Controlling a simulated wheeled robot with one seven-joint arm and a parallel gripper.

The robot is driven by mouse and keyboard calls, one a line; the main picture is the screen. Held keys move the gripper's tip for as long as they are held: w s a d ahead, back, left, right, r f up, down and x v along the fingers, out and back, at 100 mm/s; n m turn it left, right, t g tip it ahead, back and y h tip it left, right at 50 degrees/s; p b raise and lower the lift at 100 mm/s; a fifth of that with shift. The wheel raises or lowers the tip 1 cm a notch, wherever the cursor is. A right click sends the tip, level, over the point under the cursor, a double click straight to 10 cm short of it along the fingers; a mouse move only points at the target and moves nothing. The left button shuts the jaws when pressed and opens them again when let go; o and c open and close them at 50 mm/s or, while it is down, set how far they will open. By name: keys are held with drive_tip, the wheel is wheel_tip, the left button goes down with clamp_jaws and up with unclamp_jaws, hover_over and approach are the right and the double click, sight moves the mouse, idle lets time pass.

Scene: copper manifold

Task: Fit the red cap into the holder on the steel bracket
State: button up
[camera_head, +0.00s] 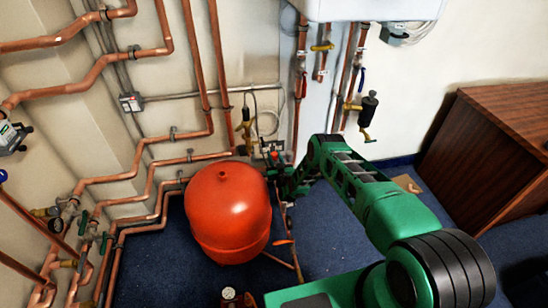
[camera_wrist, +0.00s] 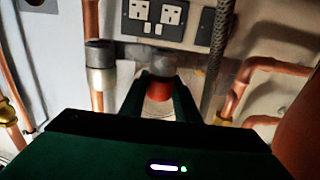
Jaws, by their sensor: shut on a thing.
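In the wrist view, my gripper (camera_wrist: 161,82) has its two dark green fingers on either side of the red cap (camera_wrist: 160,90) and is shut on it. A grey cylindrical fitting (camera_wrist: 158,62) shows just beyond the cap, probably the holder; whether the cap touches it I cannot tell. Another grey cylindrical fitting (camera_wrist: 101,67) stands to the left around a copper pipe. The steel bracket is not clearly made out.
The large red tank (camera_head: 229,212) stands close left of my gripper. Copper pipes (camera_head: 297,90) run up the wall. Sockets (camera_wrist: 157,20) and a braided hose (camera_wrist: 217,55) are behind the cap. A wooden cabinet (camera_head: 485,150) is at right; blue carpet (camera_head: 325,225) lies below.

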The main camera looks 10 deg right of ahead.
drive_tip(key=shift+f, duration=0.3)
drive_tip(key=o, duration=1.1)
drive_tip(key=s, duration=1)
drive_tip(key=shift+s, duration=0.4)
